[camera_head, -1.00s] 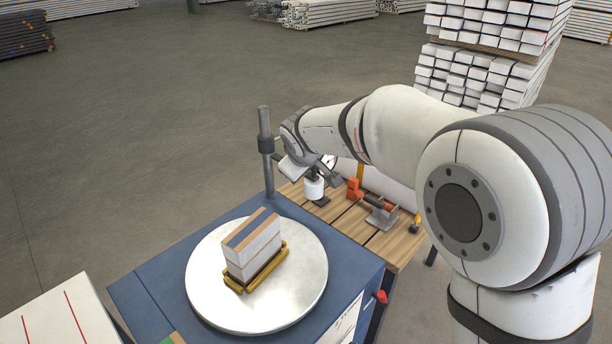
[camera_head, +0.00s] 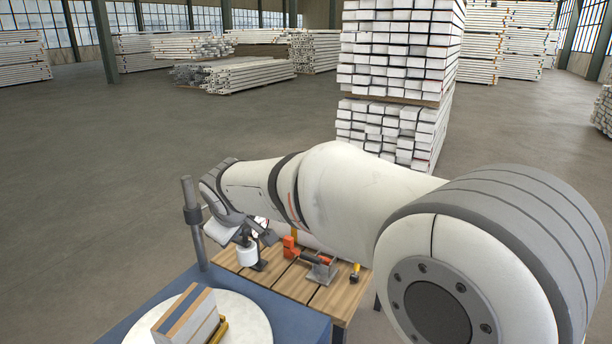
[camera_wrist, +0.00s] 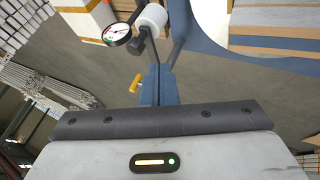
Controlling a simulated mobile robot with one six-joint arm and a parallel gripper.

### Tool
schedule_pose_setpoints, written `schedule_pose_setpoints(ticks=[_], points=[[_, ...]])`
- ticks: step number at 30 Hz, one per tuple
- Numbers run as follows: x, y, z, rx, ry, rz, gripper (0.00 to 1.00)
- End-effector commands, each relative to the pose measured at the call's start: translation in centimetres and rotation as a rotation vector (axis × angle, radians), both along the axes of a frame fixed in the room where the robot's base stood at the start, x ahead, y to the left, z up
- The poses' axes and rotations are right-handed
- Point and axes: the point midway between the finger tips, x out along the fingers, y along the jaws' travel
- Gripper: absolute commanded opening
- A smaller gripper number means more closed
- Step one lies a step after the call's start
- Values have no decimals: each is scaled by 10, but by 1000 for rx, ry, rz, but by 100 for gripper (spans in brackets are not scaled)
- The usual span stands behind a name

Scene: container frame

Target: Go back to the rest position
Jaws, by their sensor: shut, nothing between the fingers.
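My arm reaches from the right across the head view, its wrist above the wooden workbench (camera_head: 333,297). My gripper (camera_wrist: 158,86) is shut and empty in the wrist view, its two blue-grey fingers side by side. In the head view, my gripper's end is only partly clear, close to a white cylinder (camera_head: 247,253) on the bench. The wrist view shows a round dial gauge (camera_wrist: 117,33) beside that cylinder, beyond the fingertips. I cannot tell how far apart they are.
A grey post (camera_head: 194,225) stands just left of my wrist. A blue table (camera_head: 140,318) carries a pale round plate (camera_head: 248,318) with a block stack (camera_head: 186,318). A red tool (camera_head: 291,247) lies on the bench. Stacked white beams (camera_head: 400,50) stand behind; the floor at left is clear.

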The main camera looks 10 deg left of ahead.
Motion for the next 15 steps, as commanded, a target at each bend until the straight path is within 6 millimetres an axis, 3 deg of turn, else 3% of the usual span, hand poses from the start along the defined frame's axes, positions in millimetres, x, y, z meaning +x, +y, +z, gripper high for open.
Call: schedule_pose_setpoints(ticks=[2,5,8,12,15], points=[[3,-26,2,4,18,-52,0],[2,-83,3,16,64,-168,0],[-10,-158,0,37,131,-331,0],[-52,-258,-12,82,235,-582,0],[-95,-317,-25,126,311,-763,0]])
